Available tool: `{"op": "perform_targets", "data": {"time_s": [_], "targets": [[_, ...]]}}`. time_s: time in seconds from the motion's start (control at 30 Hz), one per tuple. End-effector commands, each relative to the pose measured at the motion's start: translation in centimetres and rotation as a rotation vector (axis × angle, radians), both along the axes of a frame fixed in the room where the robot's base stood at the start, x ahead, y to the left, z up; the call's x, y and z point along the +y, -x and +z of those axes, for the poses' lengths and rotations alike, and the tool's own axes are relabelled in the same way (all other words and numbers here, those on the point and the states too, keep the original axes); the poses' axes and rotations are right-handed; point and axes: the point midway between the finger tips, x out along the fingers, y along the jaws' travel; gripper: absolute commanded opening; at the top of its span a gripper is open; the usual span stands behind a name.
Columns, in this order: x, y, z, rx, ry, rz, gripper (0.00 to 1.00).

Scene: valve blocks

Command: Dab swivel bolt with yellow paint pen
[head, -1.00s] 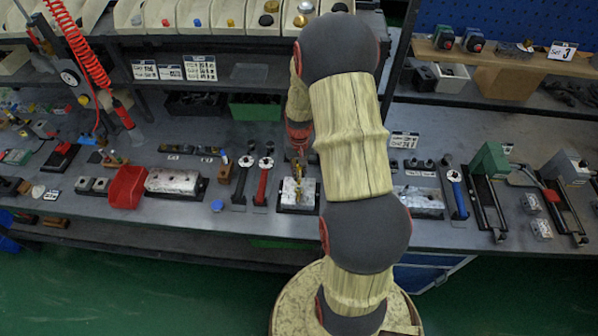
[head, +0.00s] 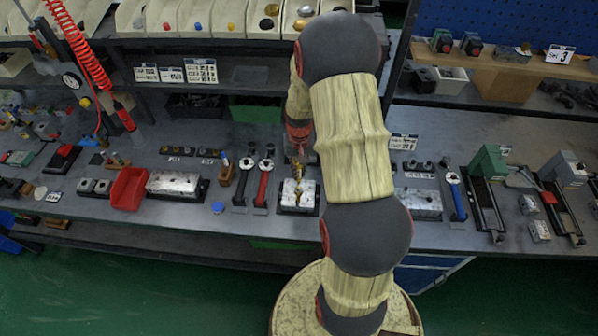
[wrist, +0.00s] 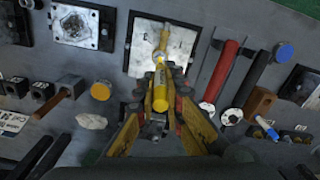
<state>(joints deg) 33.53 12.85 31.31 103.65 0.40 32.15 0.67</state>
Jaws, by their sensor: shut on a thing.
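My gripper (wrist: 160,82) is shut on the yellow paint pen (wrist: 160,98), which points away from the wrist camera. The pen's front end is over a pale metal valve block (wrist: 182,48) on a dark base. The same block shows in the head view (head: 289,195), with my gripper (head: 299,172) at it. A small pale round spot lies at the pen's front end in the wrist view. I cannot tell whether it is the swivel bolt or part of the pen, nor whether the pen touches the block.
A red-handled tool (head: 263,183) and a black-handled tool (head: 241,185) lie left of the block. A wooden holder (head: 227,174) with a blue-tipped pen stands beyond them. Another metal block (head: 172,183) and a red bin (head: 128,188) are further left.

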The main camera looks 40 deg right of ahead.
Motion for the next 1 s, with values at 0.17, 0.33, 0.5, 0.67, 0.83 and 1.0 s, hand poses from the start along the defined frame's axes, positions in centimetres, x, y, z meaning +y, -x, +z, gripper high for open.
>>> {"op": "perform_targets", "data": {"time_s": [0.17, 0.33, 0.5, 0.67, 0.83, 1.0], "targets": [[0.0, 0.0, 1.6, 0.000, 0.000, 0.000, 0.00], [0.0, 0.0, 2.8, -0.001, 0.001, 0.000, 0.00], [0.0, 0.0, 4.1, -0.001, 0.001, 0.000, 0.00], [0.0, 0.0, 4.9, 0.000, 0.000, 0.000, 0.00], [0.0, 0.0, 4.8, 0.000, 0.000, 0.000, 0.00], [0.0, 0.0, 4.8, 0.000, 0.000, 0.000, 0.00]]}}
